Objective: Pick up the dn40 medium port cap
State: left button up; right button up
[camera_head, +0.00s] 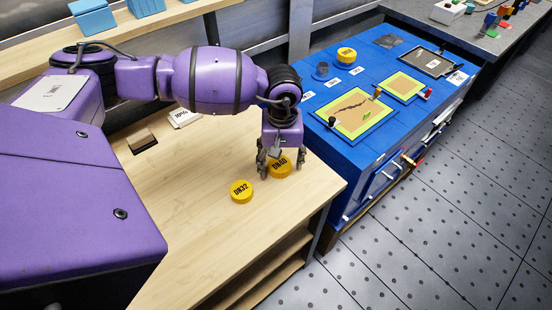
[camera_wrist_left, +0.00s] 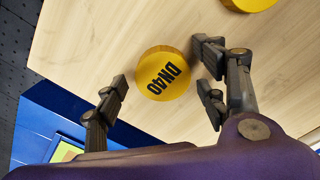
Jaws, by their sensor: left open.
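The DN40 cap (camera_head: 283,167) is a yellow disc with black lettering, lying on the wooden bench. It also shows in the left wrist view (camera_wrist_left: 163,74), between my spread fingers. My left gripper (camera_head: 276,172) is open and points down at the cap, with fingers on both sides of it. In the left wrist view the gripper (camera_wrist_left: 160,95) has nothing clamped in it. I cannot tell whether a finger touches the cap. The gripper hides part of the cap in the head view. My right gripper is not in view.
A yellow DN32 cap (camera_head: 242,192) lies close by on the wooden bench (camera_head: 200,220). A blue workstation (camera_head: 380,130) with framed panels and another yellow cap (camera_head: 347,55) stands to the right. A small dark-topped block (camera_head: 142,141) and a white label lie behind. The front of the bench is clear.

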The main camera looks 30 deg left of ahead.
pick_arm(q)
jog(key=shift+f, duration=0.2)
jog(key=c, duration=0.8)
jog(key=shift+c, duration=0.2)
jog(key=shift+r, duration=0.1)
